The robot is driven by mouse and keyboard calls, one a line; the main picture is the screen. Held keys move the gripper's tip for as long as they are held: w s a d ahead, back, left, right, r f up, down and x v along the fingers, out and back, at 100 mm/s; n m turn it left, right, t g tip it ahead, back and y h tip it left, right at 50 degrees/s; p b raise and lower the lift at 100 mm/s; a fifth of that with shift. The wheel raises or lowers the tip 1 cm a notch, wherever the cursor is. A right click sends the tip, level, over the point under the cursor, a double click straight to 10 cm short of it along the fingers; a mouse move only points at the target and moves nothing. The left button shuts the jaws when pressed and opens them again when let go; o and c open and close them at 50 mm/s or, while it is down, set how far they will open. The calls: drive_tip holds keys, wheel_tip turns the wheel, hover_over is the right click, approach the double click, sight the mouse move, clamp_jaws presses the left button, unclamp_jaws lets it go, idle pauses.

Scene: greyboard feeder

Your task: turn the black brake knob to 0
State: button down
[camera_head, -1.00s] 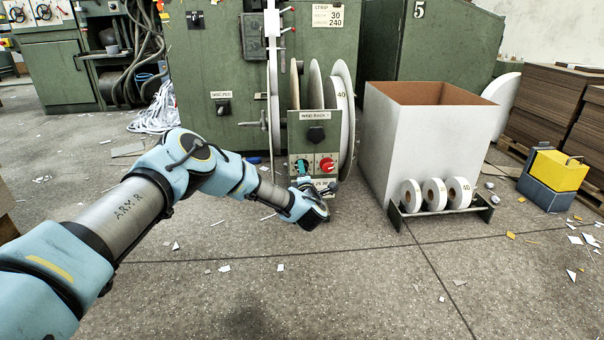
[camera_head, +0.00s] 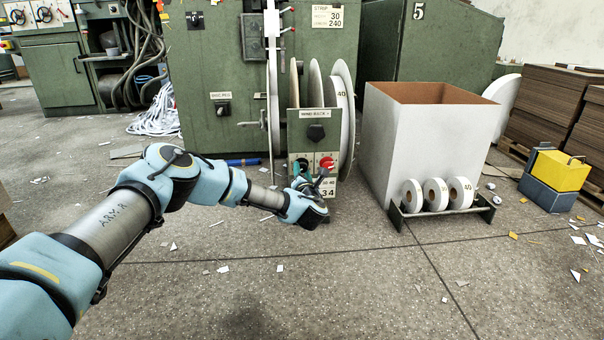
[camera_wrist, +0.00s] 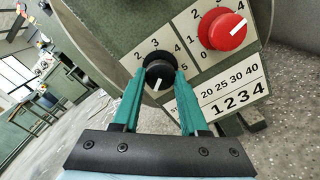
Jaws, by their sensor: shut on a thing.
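The black brake knob (camera_wrist: 158,74) sits on a light scale plate on the green control panel in the wrist view. My gripper (camera_wrist: 160,82) has its two teal fingers shut on the knob, one on each side. The knob's white mark points roughly downward in that picture. The numerals 2, 3 and 4 show above the knob; the lower part of its scale is largely hidden by the fingers. In the head view my gripper (camera_head: 302,172) is at the lower left of the panel (camera_head: 296,143), and covers the knob.
A red knob (camera_wrist: 222,31) with its own scale is close to the right. It also shows in the head view (camera_head: 326,162). Another black knob (camera_head: 316,132) is higher on the panel. A white box (camera_head: 420,150) and a rack of rolls (camera_head: 440,210) stand to the right.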

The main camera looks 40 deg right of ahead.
drive_tip(key=shift+f, duration=0.1)
idle(0.4)
drive_tip(key=shift+c, duration=2.2)
unclamp_jaws()
drive_tip(key=p+v, duration=0.5)
drive_tip(key=v, duration=0.5)
drive_tip(key=shift+s+a, duration=0.25)
drive_tip(key=shift+s, duration=0.05)
